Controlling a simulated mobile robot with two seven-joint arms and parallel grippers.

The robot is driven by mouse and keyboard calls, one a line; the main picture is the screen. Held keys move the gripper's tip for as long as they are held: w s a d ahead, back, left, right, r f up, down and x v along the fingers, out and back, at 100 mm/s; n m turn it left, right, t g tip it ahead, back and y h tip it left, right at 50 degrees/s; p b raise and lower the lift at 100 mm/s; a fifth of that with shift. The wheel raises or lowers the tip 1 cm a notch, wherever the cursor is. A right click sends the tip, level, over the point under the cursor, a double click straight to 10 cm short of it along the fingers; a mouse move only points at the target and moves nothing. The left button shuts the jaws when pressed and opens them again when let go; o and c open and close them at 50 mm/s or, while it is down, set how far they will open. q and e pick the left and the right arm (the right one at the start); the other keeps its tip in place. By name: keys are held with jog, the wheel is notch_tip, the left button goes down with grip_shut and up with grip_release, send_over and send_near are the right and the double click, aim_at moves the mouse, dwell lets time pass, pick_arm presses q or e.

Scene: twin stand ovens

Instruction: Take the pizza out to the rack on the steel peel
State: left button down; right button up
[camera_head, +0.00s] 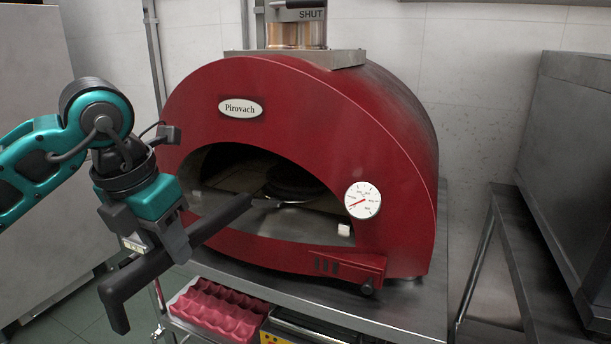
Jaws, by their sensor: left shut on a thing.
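My left gripper (176,246) is shut on the dark handle of the steel peel (222,217) in front of the oven's left side. The handle points up and right to the mouth of the red domed oven (290,110). The peel's pale metal head shows inside the mouth, low and partly in shadow. A dark round shape, seemingly the pizza (292,181), is at the peel's head; I cannot tell whether it rests fully on it. My right gripper is out of view. I cannot make out the rack.
The oven stands on a steel stand (411,310). A red wavy tray (220,308) and a black-and-yellow case (300,330) sit below at the front. A dial (362,200) is beside the mouth. A grey steel unit (575,170) stands at right.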

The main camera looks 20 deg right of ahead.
aim_at(215, 212)
pick_arm(q)
jog(key=w+d+p, duration=0.1)
jog(key=w+d, duration=0.3)
jog(key=w, duration=0.1)
jog(key=shift+p, duration=0.4)
jog(key=shift+w+d+f, duration=0.1)
jog(key=shift+w+d, duration=0.05)
jog(key=shift+w, duration=0.1)
jog(key=shift+w+d+p, duration=0.75)
jog(key=shift+w+d, duration=0.15)
jog(key=shift+w, duration=0.35)
